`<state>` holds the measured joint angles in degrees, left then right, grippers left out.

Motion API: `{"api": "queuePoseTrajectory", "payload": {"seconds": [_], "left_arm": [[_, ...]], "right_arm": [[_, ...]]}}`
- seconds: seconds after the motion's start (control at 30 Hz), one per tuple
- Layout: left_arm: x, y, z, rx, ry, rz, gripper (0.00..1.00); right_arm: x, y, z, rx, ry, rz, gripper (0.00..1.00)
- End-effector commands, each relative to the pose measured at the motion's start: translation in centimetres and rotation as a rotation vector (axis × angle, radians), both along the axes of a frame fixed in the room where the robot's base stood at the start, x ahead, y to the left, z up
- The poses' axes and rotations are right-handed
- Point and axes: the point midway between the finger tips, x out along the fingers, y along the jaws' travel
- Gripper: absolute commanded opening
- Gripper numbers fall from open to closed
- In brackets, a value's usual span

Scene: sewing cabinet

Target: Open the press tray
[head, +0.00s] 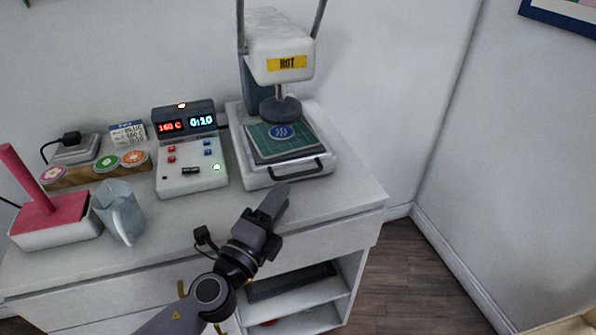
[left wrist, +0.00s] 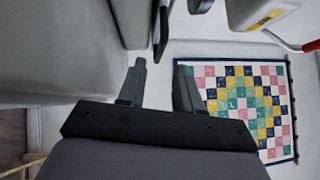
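The white heat press (head: 281,60) with a yellow HOT label stands at the back right of the cabinet top. Its tray (head: 262,178) sits under the round press head (head: 280,108) and carries a green mat with a blue round emblem. A black bar handle (head: 297,172) is on the tray's front. My left gripper (head: 276,192) is just in front of and below the handle, apart from it in the head view. In the left wrist view its two fingers (left wrist: 161,70) are spread with nothing between them; a dark bar, likely the handle (left wrist: 160,30), lies beyond the tips. My right gripper is not seen.
A control box (head: 191,160) with lit displays stands left of the press. An open shelf (head: 300,297) is below. A patchwork quilt (left wrist: 245,100) hangs on the wall.

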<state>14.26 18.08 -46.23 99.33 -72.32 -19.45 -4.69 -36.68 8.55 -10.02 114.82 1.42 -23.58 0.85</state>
Motion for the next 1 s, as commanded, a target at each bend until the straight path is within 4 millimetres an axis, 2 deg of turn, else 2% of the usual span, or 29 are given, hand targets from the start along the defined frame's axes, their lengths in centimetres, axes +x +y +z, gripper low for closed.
{"api": "queuePoseTrajectory", "payload": {"seconds": [0.2,0.4,0.6,0.9,0.97,1.0], "left_arm": [[3.5,-1.8,0.6,0.000,-0.001,0.000,0.34],[5.7,-3.0,0.8,0.000,-0.001,0.000,0.34],[6.6,-3.5,0.9,0.000,0.000,0.000,0.34],[6.7,-3.5,0.9,0.000,0.001,0.000,0.34],[6.7,-3.5,0.9,0.000,0.001,0.000,0.15],[6.7,-3.5,0.9,0.000,0.001,0.000,0.02]], "right_arm": [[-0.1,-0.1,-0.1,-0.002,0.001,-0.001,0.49],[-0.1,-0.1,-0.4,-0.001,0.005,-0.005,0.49],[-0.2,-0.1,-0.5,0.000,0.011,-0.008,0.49],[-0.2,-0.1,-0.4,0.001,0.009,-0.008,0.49],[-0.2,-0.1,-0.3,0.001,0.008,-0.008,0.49],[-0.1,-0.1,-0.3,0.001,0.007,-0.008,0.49]]}}
